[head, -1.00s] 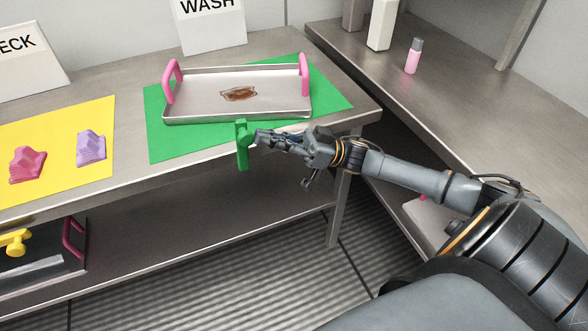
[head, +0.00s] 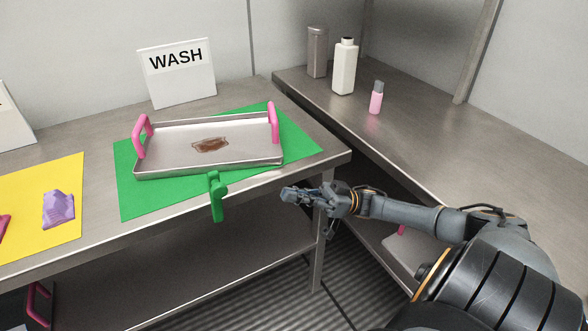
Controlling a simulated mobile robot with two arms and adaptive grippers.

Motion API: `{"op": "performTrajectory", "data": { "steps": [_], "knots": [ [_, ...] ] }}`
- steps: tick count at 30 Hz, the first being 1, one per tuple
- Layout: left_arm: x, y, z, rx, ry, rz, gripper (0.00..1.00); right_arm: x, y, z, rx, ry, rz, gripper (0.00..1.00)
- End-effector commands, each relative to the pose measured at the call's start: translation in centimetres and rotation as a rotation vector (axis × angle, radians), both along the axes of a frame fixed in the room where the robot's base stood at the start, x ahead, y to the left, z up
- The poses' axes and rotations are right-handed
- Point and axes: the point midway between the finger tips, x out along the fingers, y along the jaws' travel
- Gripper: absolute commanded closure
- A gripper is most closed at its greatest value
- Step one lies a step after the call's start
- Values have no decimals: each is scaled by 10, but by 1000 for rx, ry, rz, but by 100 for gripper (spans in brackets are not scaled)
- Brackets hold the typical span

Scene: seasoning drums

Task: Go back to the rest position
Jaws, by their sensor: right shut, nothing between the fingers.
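My right gripper (head: 290,195) is in the head view, right of the middle. It is shut and empty, in front of the table's front edge. A green handle-like piece (head: 216,195) hangs at the table's front edge, left of the gripper and apart from it. A metal tray (head: 225,158) with pink handles and a brown stain (head: 210,144) lies on the green mat (head: 140,200). My left gripper is not in view.
A WASH sign (head: 177,72) stands behind the tray. A yellow mat (head: 30,225) with a purple object (head: 58,209) lies at left. A white bottle (head: 344,68), a grey container (head: 317,52) and a pink bottle (head: 376,99) stand on the right counter (head: 440,150).

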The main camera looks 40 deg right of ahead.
Motion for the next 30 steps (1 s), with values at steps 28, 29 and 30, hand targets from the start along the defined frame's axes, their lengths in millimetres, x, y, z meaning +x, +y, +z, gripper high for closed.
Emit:
{"op": "performTrajectory", "data": {
  "steps": [28, 29, 30],
  "knots": [
    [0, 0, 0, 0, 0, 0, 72, 66, 29, -177, -218, 312, -628, 100],
    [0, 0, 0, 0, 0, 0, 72, 66, 30, -197, -254, 353, -674, 100],
    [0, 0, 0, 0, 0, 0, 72, 64, 33, -223, -306, 412, -731, 100]
  ]
}}
